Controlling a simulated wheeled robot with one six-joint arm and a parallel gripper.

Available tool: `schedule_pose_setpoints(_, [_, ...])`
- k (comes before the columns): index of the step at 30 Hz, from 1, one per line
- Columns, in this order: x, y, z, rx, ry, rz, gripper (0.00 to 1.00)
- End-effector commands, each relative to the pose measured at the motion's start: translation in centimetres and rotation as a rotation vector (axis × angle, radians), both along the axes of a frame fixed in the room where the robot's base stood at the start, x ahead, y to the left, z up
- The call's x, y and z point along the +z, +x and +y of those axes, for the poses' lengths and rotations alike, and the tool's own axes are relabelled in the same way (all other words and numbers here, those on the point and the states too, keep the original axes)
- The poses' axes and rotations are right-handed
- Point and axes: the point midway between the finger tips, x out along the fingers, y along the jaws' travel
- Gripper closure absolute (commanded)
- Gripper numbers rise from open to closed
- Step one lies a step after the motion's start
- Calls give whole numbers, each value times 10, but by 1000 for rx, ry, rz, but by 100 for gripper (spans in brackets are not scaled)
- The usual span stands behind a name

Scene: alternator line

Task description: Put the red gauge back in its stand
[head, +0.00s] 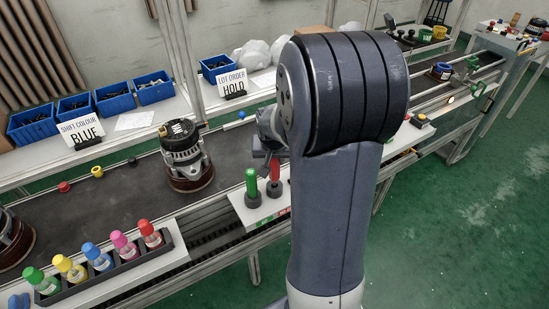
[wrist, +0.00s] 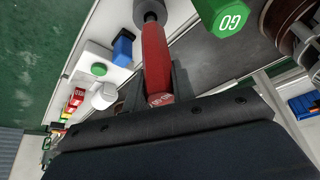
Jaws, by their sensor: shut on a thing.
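The red gauge (head: 274,171) stands roughly upright at a dark round holder (head: 274,189) on the white plate (head: 241,208). I cannot tell whether it is fully seated. In the wrist view, the red gauge (wrist: 156,60) runs away from me, with a dark and grey collar at its far end. My gripper (head: 269,158) is shut on the red handle near its top; it also shows in the wrist view (wrist: 160,88). The green gauge (head: 250,184) stands upright in its own holder just left. Its end reads GO in the wrist view (wrist: 229,18). My arm hides what lies right of the red gauge.
An alternator (head: 184,155) sits on the dark conveyor (head: 122,190), left of the gauges. A black rack (head: 72,287) of coloured bottles stands at front left. Blue bins (head: 112,98) and signs line the back. A small box with a button (head: 419,121) lies to the right.

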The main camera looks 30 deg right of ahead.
Motion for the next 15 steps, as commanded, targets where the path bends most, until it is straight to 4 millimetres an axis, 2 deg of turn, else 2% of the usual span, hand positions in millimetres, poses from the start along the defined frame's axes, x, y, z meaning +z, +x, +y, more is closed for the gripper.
schedule_pose_setpoints(15, [-4, 0, 0, 0, 0, 0, 92])
